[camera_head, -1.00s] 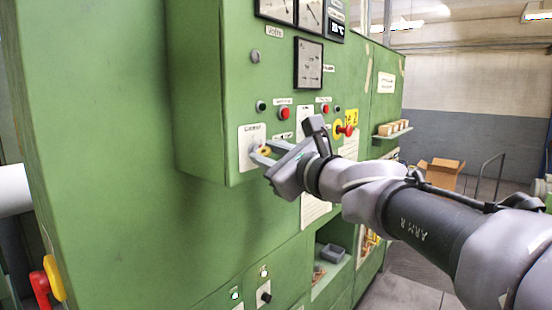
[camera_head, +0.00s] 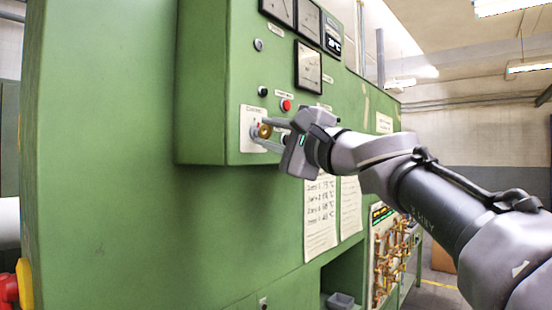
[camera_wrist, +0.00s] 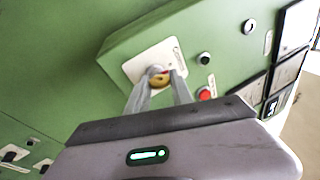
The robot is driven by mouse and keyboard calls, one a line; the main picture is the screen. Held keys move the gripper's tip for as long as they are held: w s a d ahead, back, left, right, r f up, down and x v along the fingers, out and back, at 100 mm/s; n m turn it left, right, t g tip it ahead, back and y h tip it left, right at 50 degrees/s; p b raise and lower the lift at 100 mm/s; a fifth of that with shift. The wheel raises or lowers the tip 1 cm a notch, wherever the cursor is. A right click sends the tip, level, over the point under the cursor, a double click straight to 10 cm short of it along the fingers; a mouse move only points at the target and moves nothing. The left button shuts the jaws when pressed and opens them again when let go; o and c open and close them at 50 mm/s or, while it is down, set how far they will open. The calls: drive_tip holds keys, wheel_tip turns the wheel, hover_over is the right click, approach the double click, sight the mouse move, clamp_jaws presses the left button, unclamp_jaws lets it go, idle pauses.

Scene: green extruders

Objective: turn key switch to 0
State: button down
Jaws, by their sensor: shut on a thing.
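The key switch (camera_head: 264,131) is a round brass-coloured piece on a white label plate (camera_head: 246,128) at the lower corner of the green control box. In the wrist view the key switch (camera_wrist: 159,78) sits between the ends of my two fingers, on the white plate (camera_wrist: 136,66). My gripper (camera_head: 265,134) reaches the plate from the right, its fingers on either side of the switch and shut on it. My gripper also shows in the wrist view (camera_wrist: 160,82). The position marks on the plate are too small to read, so I cannot tell the switch's setting.
A red button (camera_head: 286,105) and a black knob (camera_head: 263,91) are just above the plate. Dial meters (camera_head: 309,66) are higher up. Paper sheets (camera_head: 320,215) hang below right. A red and yellow switch (camera_head: 12,285) is at lower left. The space below the box is open.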

drive_tip(key=shift+f+n+y+b, duration=0.2)
drive_tip(key=shift+n+y+b, duration=0.4)
drive_tip(key=shift+n+b, duration=0.6)
drive_tip(key=shift+r+n, duration=0.15)
drive_tip(key=shift+n, duration=0.15)
drive_tip(key=c, duration=1.1)
unclamp_jaws()
drive_tip(key=shift+s+d+f+b, duration=0.2)
drive_tip(key=shift+d+b, duration=0.05)
drive_tip(key=shift+b, duration=0.15)
drive_tip(key=b+v, duration=0.3)
drive_tip(key=v, duration=0.2)
drive_tip(key=b+v, duration=0.3)
drive_tip(key=v, duration=0.3)
drive_tip(key=b+v, duration=0.3)
drive_tip(key=v, duration=0.2)
drive_tip(key=shift+s+d+r, duration=0.25)
drive_tip(key=shift+d, duration=0.15)
